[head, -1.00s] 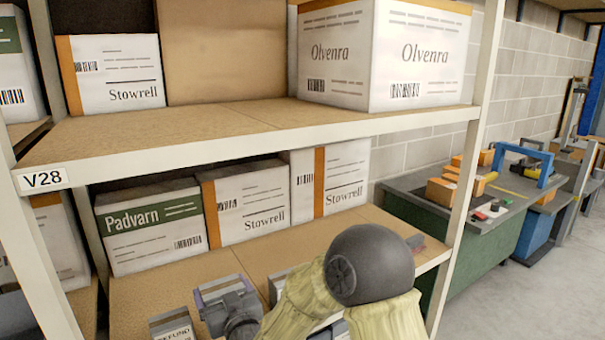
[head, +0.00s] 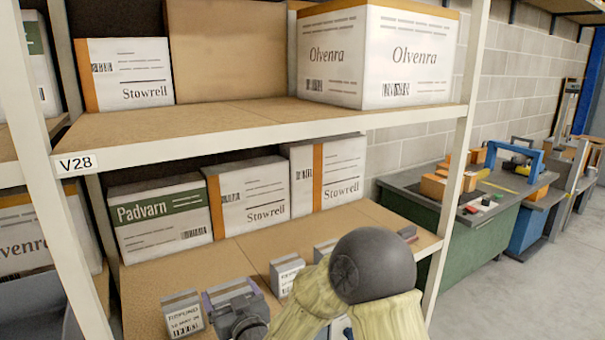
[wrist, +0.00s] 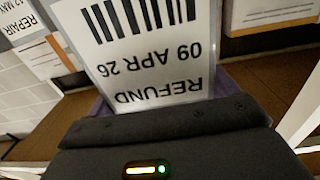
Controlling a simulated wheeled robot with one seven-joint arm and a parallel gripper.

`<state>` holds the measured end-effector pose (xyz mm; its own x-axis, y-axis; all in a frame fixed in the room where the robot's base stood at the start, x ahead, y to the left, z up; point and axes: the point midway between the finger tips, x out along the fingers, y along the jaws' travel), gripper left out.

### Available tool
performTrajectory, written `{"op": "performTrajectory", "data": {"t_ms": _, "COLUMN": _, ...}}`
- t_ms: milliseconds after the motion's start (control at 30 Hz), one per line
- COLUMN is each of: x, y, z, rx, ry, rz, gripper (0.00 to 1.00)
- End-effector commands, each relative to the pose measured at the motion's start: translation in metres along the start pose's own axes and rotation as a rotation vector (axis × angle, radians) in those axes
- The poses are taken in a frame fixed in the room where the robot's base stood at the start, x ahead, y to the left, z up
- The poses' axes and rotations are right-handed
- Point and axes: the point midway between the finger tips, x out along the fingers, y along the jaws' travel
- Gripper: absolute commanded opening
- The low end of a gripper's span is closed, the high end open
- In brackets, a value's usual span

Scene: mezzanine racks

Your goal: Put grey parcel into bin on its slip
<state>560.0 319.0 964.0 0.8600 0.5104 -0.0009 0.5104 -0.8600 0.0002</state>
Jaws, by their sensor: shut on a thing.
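In the wrist view the parcel's white slip (wrist: 145,55) appears upside down, with a barcode, "REFUND" and "09 APR 26". My arm hides part of the shelf's front edge. I cannot make out a destination bin in either view.
Small labelled grey boxes stand on the lower shelf (head: 255,243), one left of my gripper (head: 182,315) and one right of it (head: 286,275). Large cartons stand behind (head: 248,197). A rack post (head: 460,150) rises right; a green workbench (head: 455,225) stands beyond.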

Motion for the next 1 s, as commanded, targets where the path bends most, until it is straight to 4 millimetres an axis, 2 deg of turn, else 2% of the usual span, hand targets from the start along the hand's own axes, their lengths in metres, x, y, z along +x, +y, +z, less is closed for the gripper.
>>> {"op": "performTrajectory", "data": {"t_ms": 367, "x": -0.007, "y": 0.063, "z": 0.038, "rx": 0.002, "ry": -0.001, "rz": 0.047, "gripper": 0.54}}
{"op": "performTrajectory", "data": {"t_ms": 533, "x": -0.021, "y": 0.111, "z": 0.069, "rx": 0.004, "ry": -0.004, "rz": 0.081, "gripper": 0.54}}
{"op": "performTrajectory", "data": {"t_ms": 667, "x": -0.042, "y": 0.155, "z": 0.098, "rx": 0.005, "ry": -0.005, "rz": 0.111, "gripper": 0.54}}
{"op": "performTrajectory", "data": {"t_ms": 800, "x": -0.07, "y": 0.197, "z": 0.128, "rx": 0.006, "ry": -0.005, "rz": 0.145, "gripper": 0.54}}
{"op": "performTrajectory", "data": {"t_ms": 1000, "x": -0.113, "y": 0.24, "z": 0.16, "rx": 0.005, "ry": -0.002, "rz": 0.187, "gripper": 0.54}}
